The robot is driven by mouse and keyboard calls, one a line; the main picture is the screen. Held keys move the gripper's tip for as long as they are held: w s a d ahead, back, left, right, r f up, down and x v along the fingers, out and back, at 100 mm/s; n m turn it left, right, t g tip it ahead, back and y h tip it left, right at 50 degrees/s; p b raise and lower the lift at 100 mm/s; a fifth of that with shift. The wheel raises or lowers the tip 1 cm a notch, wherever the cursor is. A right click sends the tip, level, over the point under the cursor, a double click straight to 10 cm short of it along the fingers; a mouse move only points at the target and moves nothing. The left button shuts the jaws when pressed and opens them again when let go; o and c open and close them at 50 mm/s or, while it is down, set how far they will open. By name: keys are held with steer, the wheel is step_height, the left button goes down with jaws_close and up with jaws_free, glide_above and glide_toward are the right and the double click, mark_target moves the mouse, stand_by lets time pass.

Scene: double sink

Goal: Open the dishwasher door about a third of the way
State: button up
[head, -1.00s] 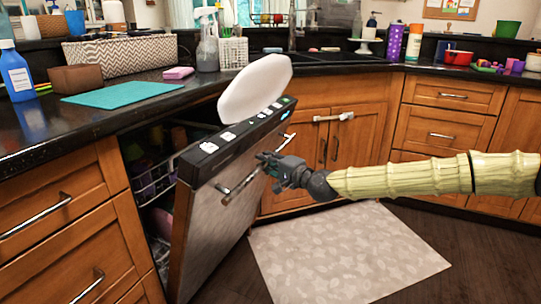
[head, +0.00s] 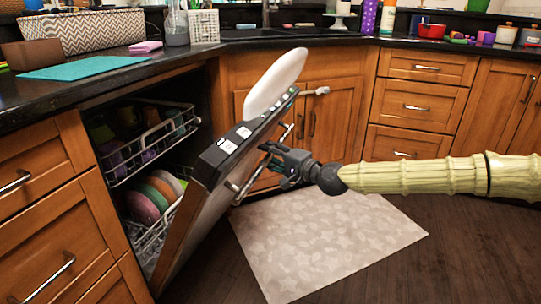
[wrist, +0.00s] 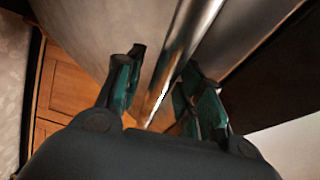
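The dishwasher door (head: 190,225) is part-way open, tilted outward from the cabinet, with a dark control strip (head: 232,140) along its top edge. Its bar handle (head: 245,187) runs along the front face, partly hidden by my gripper. My gripper (head: 268,158) is at the handle in the head view. In the wrist view the handle (wrist: 186,45) passes between the fingers of my gripper (wrist: 160,85). The fingers stand apart, with a gap between the left finger and the bar. The right finger is close to the bar; I cannot tell if it touches.
Inside the dishwasher are an upper rack (head: 150,140) and a lower rack with plates (head: 160,195). A white oval object (head: 276,82) stands at the door's top edge. A pale mat (head: 330,240) lies on clear floor. Drawers (head: 45,215) flank the opening.

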steer(key=shift+d, duration=0.1)
steer(key=v, duration=1.1)
steer(key=shift+s+d, duration=0.25)
steer(key=shift+s, duration=0.1)
